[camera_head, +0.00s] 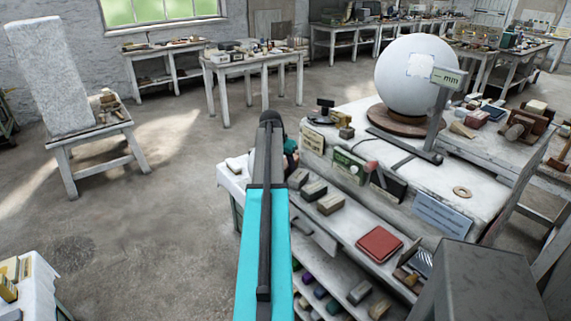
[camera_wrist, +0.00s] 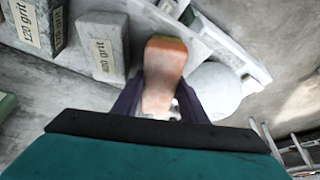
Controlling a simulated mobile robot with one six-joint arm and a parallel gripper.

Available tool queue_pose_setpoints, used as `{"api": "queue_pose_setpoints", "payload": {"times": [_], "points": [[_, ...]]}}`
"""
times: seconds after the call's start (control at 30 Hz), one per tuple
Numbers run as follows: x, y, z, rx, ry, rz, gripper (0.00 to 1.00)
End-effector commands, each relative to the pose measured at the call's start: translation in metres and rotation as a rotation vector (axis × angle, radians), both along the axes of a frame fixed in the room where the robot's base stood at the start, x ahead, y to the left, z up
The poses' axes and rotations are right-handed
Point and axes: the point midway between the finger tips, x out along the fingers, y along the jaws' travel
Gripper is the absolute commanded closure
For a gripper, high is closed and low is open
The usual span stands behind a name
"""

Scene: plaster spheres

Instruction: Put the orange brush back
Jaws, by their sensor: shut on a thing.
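The orange brush (camera_wrist: 165,75) is in the middle of the wrist view, with an orange end and a paler, pinkish body. My gripper (camera_wrist: 160,100) has its two dark fingers on either side of the brush and is shut on it. The brush's lower part is hidden by my wrist. In the head view my arm covers most of the gripper; only a dark teal part (camera_head: 290,147) shows at the left end of the workbench (camera_head: 480,190). The brush cannot be made out there.
A "120 grit" block (camera_wrist: 35,25) and another grit block (camera_wrist: 102,47) lie close left of the brush. A large white sphere (camera_head: 412,72) stands on the bench beside a gauge post (camera_head: 438,115). A red pad (camera_head: 379,243) lies on the front ledge. Open floor (camera_head: 150,220) is at left.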

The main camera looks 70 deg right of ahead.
Motion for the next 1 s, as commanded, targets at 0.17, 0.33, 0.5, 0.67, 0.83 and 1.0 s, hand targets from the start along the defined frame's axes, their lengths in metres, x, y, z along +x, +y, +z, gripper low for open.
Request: {"api": "queue_pose_setpoints", "payload": {"times": [0.17,0.33,0.5,0.67,0.83,1.0], "points": [[0.0,0.0,-0.002,0.0,0.0,0.0,0.54],[0.0,0.0,-0.002,0.0,0.0,0.0,0.42],[0.0,0.0,-0.002,0.0,0.0,0.0,0.42],[0.0,0.0,0.002,0.0,0.0,0.0,0.42],[0.001,0.004,0.009,-0.001,-0.001,0.0,0.42],[0.002,0.011,0.025,-0.002,0.0,0.001,0.42]]}}
